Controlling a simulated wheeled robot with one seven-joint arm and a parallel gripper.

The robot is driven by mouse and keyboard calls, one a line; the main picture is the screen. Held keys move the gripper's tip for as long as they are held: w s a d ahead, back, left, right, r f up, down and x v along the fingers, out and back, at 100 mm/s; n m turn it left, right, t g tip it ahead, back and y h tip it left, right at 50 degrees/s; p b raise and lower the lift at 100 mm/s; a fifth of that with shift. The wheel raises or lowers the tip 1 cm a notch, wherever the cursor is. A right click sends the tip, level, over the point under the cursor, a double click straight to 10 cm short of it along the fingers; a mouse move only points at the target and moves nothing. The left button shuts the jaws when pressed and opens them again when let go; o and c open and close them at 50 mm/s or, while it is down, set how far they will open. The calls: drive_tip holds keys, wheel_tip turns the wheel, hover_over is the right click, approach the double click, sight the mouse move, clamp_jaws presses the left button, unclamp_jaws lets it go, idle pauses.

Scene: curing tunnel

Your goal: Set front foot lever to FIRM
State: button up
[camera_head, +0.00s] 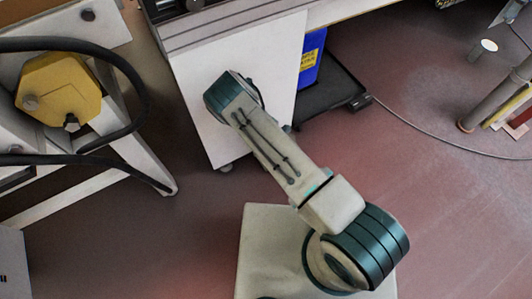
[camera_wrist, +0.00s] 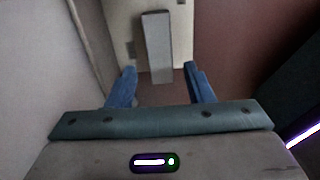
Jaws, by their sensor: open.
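In the wrist view a grey upright bar (camera_wrist: 157,40) stands out on a pale panel (camera_wrist: 192,20). It may be the front foot lever, but I cannot read any FIRM mark or tell its setting. My gripper (camera_wrist: 159,72) is open, with one blue finger on each side of the bar's lower end as seen in the picture. I cannot tell how far the fingers are from the bar in depth, and I see no grip on it. In the head view my gripper is hidden, and no foot lever can be made out.
A white cabinet (camera_head: 187,75) stands close to my arm. A blue container (camera_head: 312,58) and a black tray (camera_head: 335,92) are beside it. A yellow housing (camera_head: 60,88) with black hoses is at left.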

wheel_tip(320, 180, up, 12)
drive_tip(key=p, duration=0.4)
drive_tip(key=shift+r, duration=0.2)
idle(0.4)
